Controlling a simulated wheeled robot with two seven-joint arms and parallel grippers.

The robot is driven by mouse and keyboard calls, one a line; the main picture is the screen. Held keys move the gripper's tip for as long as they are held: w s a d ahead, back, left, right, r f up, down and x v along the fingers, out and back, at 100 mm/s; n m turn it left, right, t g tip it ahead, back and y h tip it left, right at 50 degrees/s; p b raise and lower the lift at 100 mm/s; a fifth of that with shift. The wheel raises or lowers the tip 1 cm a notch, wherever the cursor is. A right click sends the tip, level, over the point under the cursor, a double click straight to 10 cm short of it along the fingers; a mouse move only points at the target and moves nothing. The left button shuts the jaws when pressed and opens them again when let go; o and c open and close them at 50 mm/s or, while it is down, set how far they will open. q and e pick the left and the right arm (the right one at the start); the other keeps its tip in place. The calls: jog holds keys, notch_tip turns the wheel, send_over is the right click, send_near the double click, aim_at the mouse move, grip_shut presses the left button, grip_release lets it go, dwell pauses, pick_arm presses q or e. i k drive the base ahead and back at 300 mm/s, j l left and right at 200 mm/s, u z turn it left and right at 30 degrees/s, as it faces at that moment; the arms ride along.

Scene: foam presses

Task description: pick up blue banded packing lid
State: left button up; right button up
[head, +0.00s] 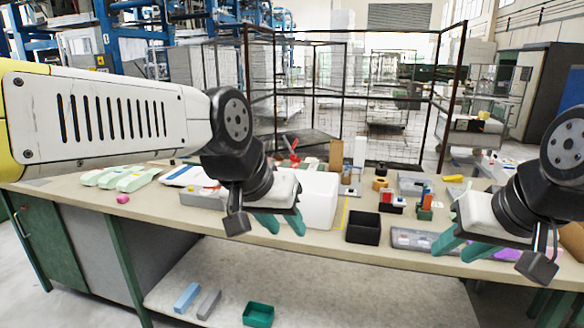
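A flat white piece with blue along it (181,175), which looks like the blue banded packing lid, lies on the table left of centre. It is partly behind my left arm, and its full outline is hard to make out. My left gripper (281,224) is to its right, apart from it, over the front of the table. Its teal fingers point down, spread, with nothing seen between them. My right gripper (462,246) is over the right front of the table, far from the white piece. Its fingers are also spread, with nothing seen between them.
A white box (318,197) stands behind my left gripper. A black bin (363,228), small coloured parts and grey trays fill the right. A green bin (258,314) sits on the lower shelf.

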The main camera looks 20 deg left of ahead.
aim_at(196, 176)
jog(key=j+u, duration=0.1)
jog(key=u, duration=1.2)
